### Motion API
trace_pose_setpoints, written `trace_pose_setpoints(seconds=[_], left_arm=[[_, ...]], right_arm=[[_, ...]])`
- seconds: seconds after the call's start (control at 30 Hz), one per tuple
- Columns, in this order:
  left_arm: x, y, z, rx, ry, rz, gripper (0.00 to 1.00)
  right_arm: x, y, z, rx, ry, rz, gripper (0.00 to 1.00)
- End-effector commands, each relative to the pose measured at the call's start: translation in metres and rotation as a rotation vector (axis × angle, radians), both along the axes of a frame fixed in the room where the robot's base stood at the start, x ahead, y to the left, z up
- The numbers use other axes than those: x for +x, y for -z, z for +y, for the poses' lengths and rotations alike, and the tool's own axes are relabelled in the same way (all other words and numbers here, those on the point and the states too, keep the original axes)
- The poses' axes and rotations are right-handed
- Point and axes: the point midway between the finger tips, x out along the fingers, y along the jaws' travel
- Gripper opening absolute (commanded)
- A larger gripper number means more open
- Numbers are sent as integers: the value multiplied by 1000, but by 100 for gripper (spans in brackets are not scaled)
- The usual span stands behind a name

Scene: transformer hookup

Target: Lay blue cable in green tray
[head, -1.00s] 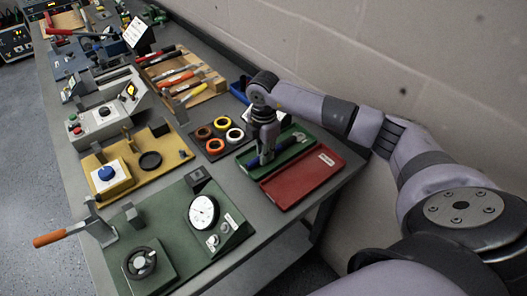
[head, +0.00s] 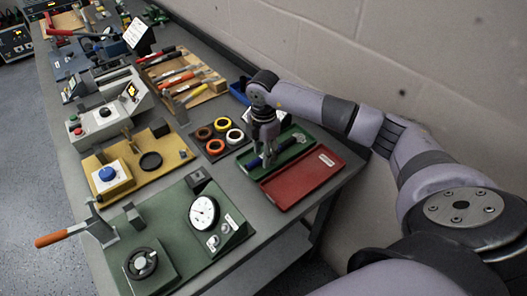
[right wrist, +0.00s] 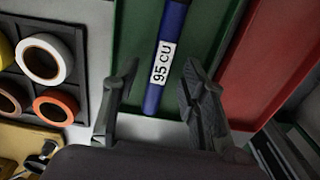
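The blue cable (right wrist: 170,40), with a white "95 CU" label, lies lengthwise over the green tray (right wrist: 130,30). Its near end reaches the tray's near edge; I cannot tell whether it rests on the rim. In the head view the blue cable (head: 254,162) and the green tray (head: 300,136) show partly behind my right gripper (head: 266,146). My right gripper is open just above the tray, its fingertips (right wrist: 163,85) apart on either side of the cable's near end, with gaps to both sides. My left gripper is not in view.
A red tray (head: 303,178) lies right beside the green one. A dark holder with several tape rolls (head: 221,124) is on its left. A green panel with a dial (head: 203,212) and a yellow panel (head: 174,154) stand nearer. A block wall (head: 330,50) runs behind.

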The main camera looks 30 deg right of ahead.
Motion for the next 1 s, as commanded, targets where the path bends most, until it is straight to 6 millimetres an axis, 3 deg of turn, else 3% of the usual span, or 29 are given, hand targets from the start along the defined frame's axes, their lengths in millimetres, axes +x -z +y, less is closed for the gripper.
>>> trace_pose_setpoints(seconds=[0.7, 1.0], left_arm=[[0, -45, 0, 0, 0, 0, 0], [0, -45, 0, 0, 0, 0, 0]], right_arm=[[0, -61, 0, 0, 0, -1, 39], [0, -63, 0, 0, 0, -1, 39]])
